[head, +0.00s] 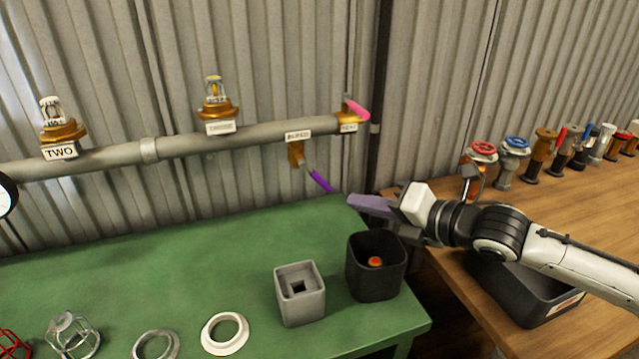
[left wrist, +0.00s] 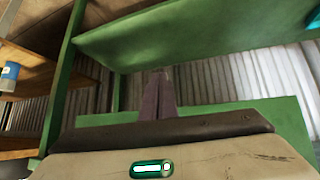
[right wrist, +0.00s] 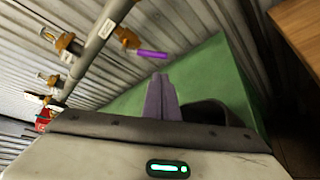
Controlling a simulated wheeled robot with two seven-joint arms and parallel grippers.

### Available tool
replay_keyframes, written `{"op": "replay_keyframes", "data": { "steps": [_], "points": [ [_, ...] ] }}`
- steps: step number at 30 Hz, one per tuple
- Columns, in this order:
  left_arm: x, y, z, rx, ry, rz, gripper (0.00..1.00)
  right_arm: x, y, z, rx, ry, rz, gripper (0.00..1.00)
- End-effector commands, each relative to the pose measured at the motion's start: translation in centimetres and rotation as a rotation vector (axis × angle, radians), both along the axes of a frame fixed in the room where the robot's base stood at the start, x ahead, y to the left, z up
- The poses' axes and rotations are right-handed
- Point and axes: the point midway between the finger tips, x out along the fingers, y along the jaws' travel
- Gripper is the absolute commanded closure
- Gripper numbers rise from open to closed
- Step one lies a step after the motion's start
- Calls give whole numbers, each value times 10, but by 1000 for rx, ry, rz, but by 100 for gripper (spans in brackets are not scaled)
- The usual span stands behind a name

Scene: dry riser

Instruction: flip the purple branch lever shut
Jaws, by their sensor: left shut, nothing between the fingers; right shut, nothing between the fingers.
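The purple branch lever (head: 319,180) slants down and to the right from a brass valve (head: 296,153) under the grey pipe (head: 210,141). In the right wrist view the lever (right wrist: 152,54) lies just beyond my fingertips. My right gripper (head: 352,200) is shut and empty, its purple-grey fingers pointing left, just right of the lever's lower end. A small gap seems to separate them; contact is hard to judge. My left gripper (left wrist: 158,85) is shut and empty, seen only in its own wrist view, near green panels and away from the lever.
A pink lever (head: 357,108) sits at the pipe's right end. A black bin (head: 376,288) and a grey square block (head: 300,300) stand on the green table (head: 190,265) below. Several valves line the wooden bench (head: 560,185) at right. A black tray (head: 525,300) sits under my right arm.

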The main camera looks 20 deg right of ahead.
Motion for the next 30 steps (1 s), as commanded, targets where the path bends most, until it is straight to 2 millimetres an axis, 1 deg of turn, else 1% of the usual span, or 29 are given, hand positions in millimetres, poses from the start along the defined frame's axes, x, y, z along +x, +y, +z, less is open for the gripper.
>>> {"op": "replay_keyframes", "data": {
  "steps": [9, 14, 17, 24, 30],
  "points": [
    [-11, 0, -7, 1, 24, 1, 100, 0, 0, 0, 2, 1, -1, 100],
    [-12, 0, -7, 1, 27, 0, 100, 8, 4, -3, 4, 0, -1, 100],
    [-12, 0, -5, 1, 27, 0, 100, 20, 11, -6, 8, -1, 0, 100],
    [-11, 0, -3, -1, 22, 0, 100, 56, 30, -20, 7, 1, 0, 100],
    [-6, 0, -1, -2, 13, 1, 100, 78, 40, -28, 4, 0, 0, 100]
  ]
}}
